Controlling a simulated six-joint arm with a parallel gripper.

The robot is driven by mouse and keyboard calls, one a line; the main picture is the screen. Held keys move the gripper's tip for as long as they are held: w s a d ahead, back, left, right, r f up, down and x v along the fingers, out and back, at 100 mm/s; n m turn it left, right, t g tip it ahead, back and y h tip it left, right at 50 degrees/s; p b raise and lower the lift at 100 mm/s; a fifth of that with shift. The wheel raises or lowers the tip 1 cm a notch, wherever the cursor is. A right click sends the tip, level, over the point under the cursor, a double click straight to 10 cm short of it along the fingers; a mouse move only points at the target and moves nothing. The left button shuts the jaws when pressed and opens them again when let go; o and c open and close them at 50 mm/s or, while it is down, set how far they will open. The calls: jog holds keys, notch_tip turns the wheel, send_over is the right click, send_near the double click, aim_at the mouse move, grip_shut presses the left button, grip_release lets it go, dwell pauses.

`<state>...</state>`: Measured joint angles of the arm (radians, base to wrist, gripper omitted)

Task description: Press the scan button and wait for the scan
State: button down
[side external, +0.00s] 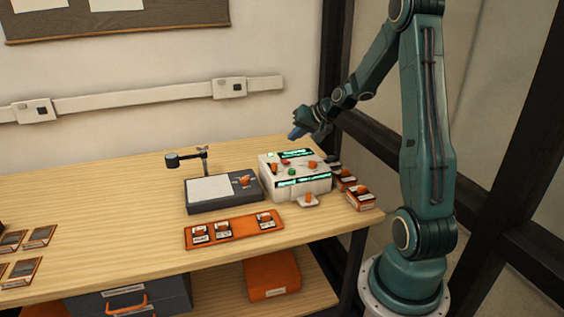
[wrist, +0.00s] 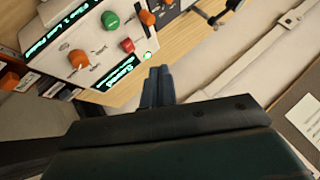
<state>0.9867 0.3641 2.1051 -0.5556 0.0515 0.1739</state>
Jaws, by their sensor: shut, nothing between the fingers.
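A white console (side external: 296,178) with green-lit displays stands toward the right end of the table. In the wrist view it carries a green button (wrist: 110,20), a red button (wrist: 127,45), an orange knob (wrist: 78,58) and a small lit green lamp (wrist: 148,56). Left of it is a grey scanner (side external: 224,201) with a pale page and an orange control (side external: 244,180). I cannot tell which control is the scan button. My gripper (side external: 296,132) is shut and empty, with blue fingertips (wrist: 158,76) above the console's back edge. No contact shows.
An orange tray (side external: 234,238) with several small labelled items lies in front of the scanner. Small orange-and-white boxes (side external: 359,197) sit right of the console. A thin camera stand (side external: 205,158) rises behind the scanner. The table's left middle is clear.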

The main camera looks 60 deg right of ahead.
aim_at(295, 171)
jog(key=shift+f, duration=0.15)
jog(key=shift+f, duration=4.25)
jog(key=shift+f, duration=0.85)
jog(key=shift+r, duration=0.2)
dwell(0.4)
jog(key=shift+r, duration=0.65)
jog(key=shift+r, duration=0.1)
jog(key=shift+r, duration=2.45)
